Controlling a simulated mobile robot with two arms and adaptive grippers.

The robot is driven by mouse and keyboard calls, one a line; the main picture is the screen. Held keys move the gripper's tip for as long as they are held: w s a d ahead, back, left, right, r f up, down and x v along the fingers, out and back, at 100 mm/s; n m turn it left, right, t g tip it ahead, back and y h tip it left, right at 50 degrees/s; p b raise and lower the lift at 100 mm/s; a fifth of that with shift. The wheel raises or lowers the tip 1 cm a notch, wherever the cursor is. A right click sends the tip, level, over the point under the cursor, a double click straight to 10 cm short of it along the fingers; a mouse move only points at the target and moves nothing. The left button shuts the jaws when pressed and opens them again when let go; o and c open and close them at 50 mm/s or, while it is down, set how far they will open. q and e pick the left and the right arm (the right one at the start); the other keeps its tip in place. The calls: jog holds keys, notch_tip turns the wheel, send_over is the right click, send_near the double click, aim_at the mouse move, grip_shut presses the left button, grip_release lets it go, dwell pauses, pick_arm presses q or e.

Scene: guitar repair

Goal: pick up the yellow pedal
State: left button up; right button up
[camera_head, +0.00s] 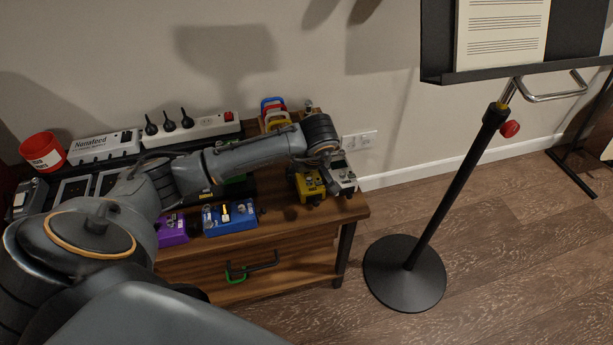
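The yellow pedal (309,184) is at the right end of the wooden cabinet top, beside a pale grey pedal-like box (342,178). My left arm reaches across the cabinet from the left. Its wrist is bent down over this end, and my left gripper (325,163) is right at the yellow pedal and the grey box. The wrist hides part of the pedal. The fingers are small and dark here, so I cannot tell whether they are open or touch the pedal. My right gripper is not in view.
A blue pedal (229,217) and a purple pedal (172,230) lie along the cabinet's front edge. Behind are power strips (190,130), a red tub (43,152) and colored clamps (273,112). A black music stand (406,272) stands on the floor to the right.

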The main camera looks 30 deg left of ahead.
pick_arm(q)
jog(key=c, duration=1)
jog(key=shift+r, duration=0.1)
